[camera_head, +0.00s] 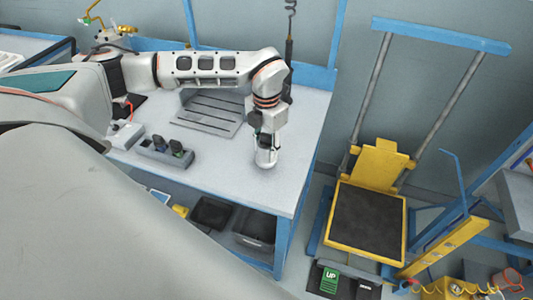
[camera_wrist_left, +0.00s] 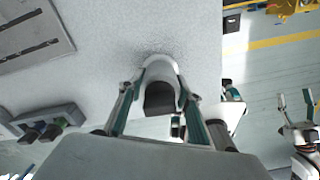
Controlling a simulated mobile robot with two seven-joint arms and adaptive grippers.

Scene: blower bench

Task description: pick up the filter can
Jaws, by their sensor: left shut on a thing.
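The filter can (camera_head: 266,159) is a small white cylinder near the right end of the grey bench top. My left gripper (camera_head: 267,148) reaches down over it and is shut on it. In the left wrist view the can (camera_wrist_left: 160,72) sits between the two fingers of my left gripper (camera_wrist_left: 159,92), its near end dark. I cannot tell whether the can touches the bench or is slightly above it. My right gripper (camera_wrist_left: 295,103) shows only in the left wrist view, at the right edge, away from the bench, its fingers spread and empty.
A grey block with dark inserts (camera_head: 165,152) stands to the left. Dark bins (camera_head: 212,213) sit below. A yellow-framed cart with a black platform (camera_head: 367,220) stands right, across a gap.

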